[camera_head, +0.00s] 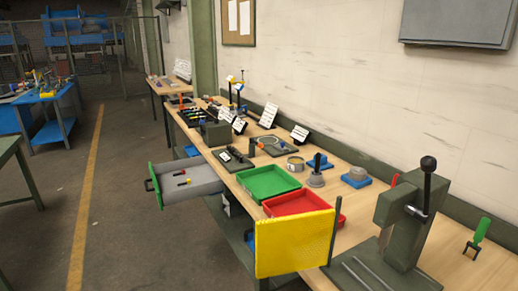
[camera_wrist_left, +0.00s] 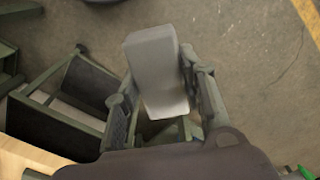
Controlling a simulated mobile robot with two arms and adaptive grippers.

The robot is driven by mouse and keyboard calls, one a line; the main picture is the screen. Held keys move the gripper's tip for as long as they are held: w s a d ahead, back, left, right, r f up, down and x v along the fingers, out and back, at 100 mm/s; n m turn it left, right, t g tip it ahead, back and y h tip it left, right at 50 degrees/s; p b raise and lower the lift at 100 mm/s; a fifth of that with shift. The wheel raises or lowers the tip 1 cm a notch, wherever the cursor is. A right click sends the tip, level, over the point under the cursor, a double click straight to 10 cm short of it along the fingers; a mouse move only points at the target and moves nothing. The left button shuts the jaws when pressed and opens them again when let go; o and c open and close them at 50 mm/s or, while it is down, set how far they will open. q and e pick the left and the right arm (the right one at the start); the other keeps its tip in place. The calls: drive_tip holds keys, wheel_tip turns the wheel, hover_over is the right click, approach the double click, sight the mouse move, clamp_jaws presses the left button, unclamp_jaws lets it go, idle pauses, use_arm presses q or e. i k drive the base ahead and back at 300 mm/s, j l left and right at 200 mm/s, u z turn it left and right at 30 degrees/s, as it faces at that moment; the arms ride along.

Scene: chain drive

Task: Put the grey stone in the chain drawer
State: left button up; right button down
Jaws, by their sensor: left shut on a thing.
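In the left wrist view the grey stone (camera_wrist_left: 152,62) is a smooth, pale grey oblong block. My left gripper (camera_wrist_left: 158,92) is shut on it, with a finger on each side and the block sticking out past them. The floor shows beyond it. Neither gripper shows in the head view.
A green tray (camera_head: 268,182) and a red tray (camera_head: 297,202) lie on the wooden bench beside an upright yellow panel (camera_head: 294,243). A dark green press (camera_head: 402,225) stands at the front right. Open floor (camera_head: 125,220) lies left of the bench.

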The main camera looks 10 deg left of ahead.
sight(183, 180)
drive_tip(key=i+j+u, duration=0.3)
drive_tip(key=u, duration=0.15)
drive_tip(key=i+j+u, duration=0.6)
drive_tip(key=i+u, duration=0.15)
drive_tip(key=u, duration=0.15)
drive_tip(key=i+z, duration=0.3)
drive_tip(key=i, duration=0.3)
drive_tip(key=i+z, duration=0.35)
drive_tip(key=i, duration=0.25)
drive_tip(key=i+j+z, duration=0.3)
drive_tip(key=i, duration=0.3)
drive_tip(key=i+l+z, duration=0.1)
drive_tip(key=i, duration=0.3)
drive_tip(key=i+l+z, duration=0.1)
drive_tip(key=i, duration=0.35)
